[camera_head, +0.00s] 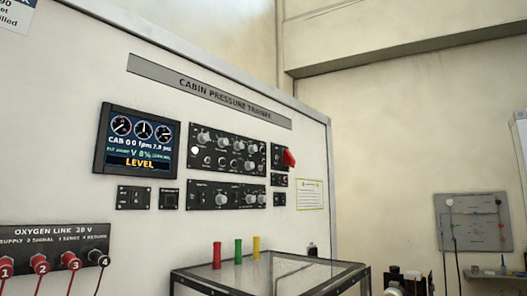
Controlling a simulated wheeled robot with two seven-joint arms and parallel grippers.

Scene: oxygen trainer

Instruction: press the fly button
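The cabin pressure trainer panel (225,50) stands upright on the left and in the middle. It carries an upper black control module (228,148) and a lower one (227,195), both with knobs and small buttons. A bright white round spot (194,150) shows at the upper module's left end. The lettering on the modules is too small to read, so I cannot tell which control is the fly button. A screen (138,141) left of the modules shows gauges and the word LEVEL. Neither gripper is in view.
A red guarded switch (288,158) sticks out right of the modules. A clear-topped table (265,272) stands before the panel, with red (217,255), green (238,250) and yellow (256,247) cylinders. The oxygen link strip (54,238) with plugged cables is lower left.

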